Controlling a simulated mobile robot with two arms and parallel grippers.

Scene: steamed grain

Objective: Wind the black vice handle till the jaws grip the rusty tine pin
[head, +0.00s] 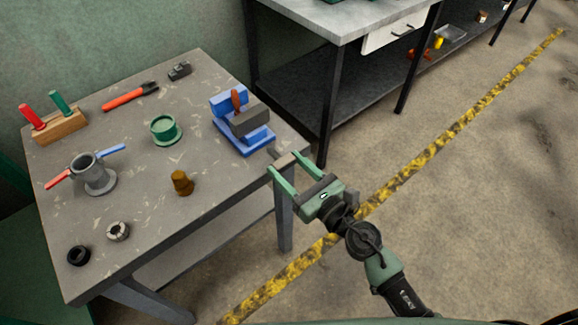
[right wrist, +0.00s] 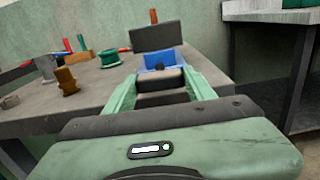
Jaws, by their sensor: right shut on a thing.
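The blue vice (head: 243,138) stands near the right edge of the workbench. The rusty tine pin (head: 236,99) stands upright between its blue back jaw and dark grey front jaw (head: 250,121); I cannot tell whether both jaws touch it. In the right wrist view the pin's top (right wrist: 153,16) shows above the grey jaw (right wrist: 157,36). My right gripper (head: 286,162) is at the bench edge, in front of the vice, shut on the black vice handle (right wrist: 160,79). The fingers hide much of the handle. My left gripper is not in view.
On the workbench (head: 215,180) are a green flanged collar (head: 165,130), a grey pot with red and blue handles (head: 93,175), a brown plug (head: 182,183), two small rings, a red-handled tool (head: 130,97) and a wooden block (head: 60,127). A second bench (head: 340,20) stands behind.

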